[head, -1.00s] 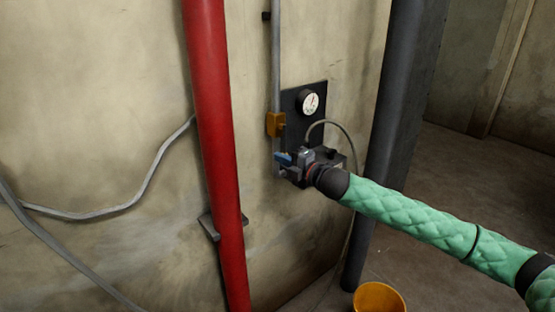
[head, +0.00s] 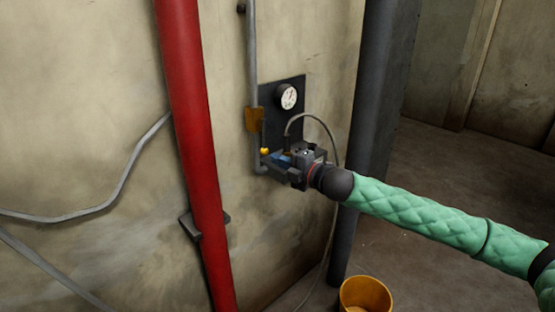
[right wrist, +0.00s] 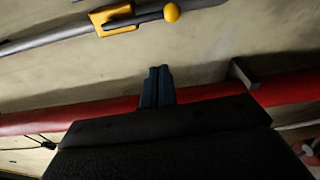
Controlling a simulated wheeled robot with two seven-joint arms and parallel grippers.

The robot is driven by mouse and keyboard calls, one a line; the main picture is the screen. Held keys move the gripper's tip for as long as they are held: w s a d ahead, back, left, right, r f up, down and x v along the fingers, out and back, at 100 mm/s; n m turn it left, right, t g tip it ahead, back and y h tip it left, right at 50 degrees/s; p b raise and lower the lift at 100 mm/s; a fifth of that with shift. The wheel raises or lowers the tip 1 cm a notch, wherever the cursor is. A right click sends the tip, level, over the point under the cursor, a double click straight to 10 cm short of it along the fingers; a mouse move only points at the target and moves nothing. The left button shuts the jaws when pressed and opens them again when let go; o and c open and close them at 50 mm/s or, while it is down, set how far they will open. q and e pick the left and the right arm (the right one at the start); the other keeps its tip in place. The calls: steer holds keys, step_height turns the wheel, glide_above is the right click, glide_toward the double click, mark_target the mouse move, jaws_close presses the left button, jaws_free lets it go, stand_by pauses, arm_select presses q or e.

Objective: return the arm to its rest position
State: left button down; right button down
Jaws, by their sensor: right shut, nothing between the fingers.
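My right gripper (head: 277,159) is in front of the wall, with its blue fingers shut and nothing between them. In the right wrist view the shut fingers (right wrist: 157,86) point up toward the wall pipe. My green padded right arm (head: 420,213) reaches in from the right. A dark lever with a yellow knob (head: 264,151) sits at the yellow bracket (head: 254,120) on the grey pipe. In the right wrist view the knob (right wrist: 171,12) is clear of the fingers, with a gap between. My left gripper is not in view.
A red pipe (head: 192,150) stands to the left of the gripper. A dark panel with a gauge (head: 288,97) is on the wall behind it. A dark column (head: 365,130) rises to the right. A yellow bucket (head: 366,295) stands on the floor below; open floor lies right.

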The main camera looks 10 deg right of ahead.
steer(key=w+d+r+m+t+h, duration=0.3)
steer(key=w+d+m+h, duration=0.2)
steer(key=d+m+h, duration=0.6)
steer(key=s+a+f+m+g+h, duration=0.1)
steer(key=s+f+m+g, duration=0.25)
steer(key=s+f, duration=0.6)
steer(key=s+f+m+g, duration=0.2)
steer(key=s+f+m, duration=0.2)
steer(key=f, duration=1.1)
steer(key=s+a+f+m+g+h, duration=0.1)
steer(key=s+f+m+g, duration=0.4)
steer(key=f, duration=0.8)
steer(key=s+a+f+g, duration=0.1)
steer(key=s+f, duration=0.6)
steer(key=s, duration=0.4)
steer(key=s+a+f+m+g+y, duration=0.1)
steer(key=s+f+g, duration=0.1)
steer(key=s+f, duration=0.5)
steer(key=s+a+f+g, duration=0.1)
steer(key=s+f, duration=0.7)
steer(key=s, duration=0.8)
steer(key=shift+s+a+m, duration=0.25)
steer(key=shift+m, duration=0.1)
